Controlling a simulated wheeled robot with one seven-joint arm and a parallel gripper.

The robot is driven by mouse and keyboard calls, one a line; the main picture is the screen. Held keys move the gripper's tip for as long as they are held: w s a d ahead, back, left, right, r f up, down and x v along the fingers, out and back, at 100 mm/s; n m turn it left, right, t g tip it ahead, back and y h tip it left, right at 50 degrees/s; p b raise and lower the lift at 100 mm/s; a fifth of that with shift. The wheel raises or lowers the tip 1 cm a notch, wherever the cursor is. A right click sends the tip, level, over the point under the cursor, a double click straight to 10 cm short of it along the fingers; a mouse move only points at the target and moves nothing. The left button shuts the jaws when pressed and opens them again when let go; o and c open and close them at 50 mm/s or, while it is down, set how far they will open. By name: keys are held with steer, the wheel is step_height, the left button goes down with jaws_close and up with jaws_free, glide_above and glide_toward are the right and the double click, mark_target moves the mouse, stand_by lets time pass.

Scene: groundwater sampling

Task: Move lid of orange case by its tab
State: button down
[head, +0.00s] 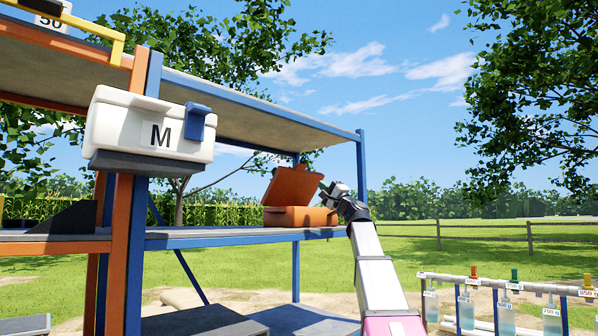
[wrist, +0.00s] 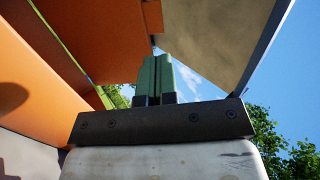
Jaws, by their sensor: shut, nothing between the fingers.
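The orange case (head: 300,217) stands on the blue-framed shelf in the head view. Its lid (head: 292,186) is raised and tilted above the base. My gripper (head: 326,190) is just right of the lid, at the lid's height. In the wrist view, the green fingers (wrist: 154,78) are together with nothing between them. A large orange panel (wrist: 80,40), apparently part of the case, fills the upper left there. A small orange piece (wrist: 152,16) shows just beyond the fingertips; I cannot tell whether it is the tab, or whether the fingers touch it.
The upper shelf (head: 255,108) hangs above the case, and a blue post (head: 361,165) stands behind my gripper. A white box marked M (head: 120,125) is at the left. A rack of bottles (head: 500,290) is at the lower right. Open grass lies beyond.

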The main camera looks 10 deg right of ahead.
steer(key=m, duration=0.1)
glide_toward(301, 165)
steer(key=shift+t+h, duration=0.3)
steer(key=shift+t, duration=0.1)
steer(key=x, duration=0.7)
steer(key=shift+w+a+r, duration=0.1)
steer(key=shift+a+r, duration=0.05)
steer(key=shift+a, duration=0.1)
steer(key=shift+r, duration=0.1)
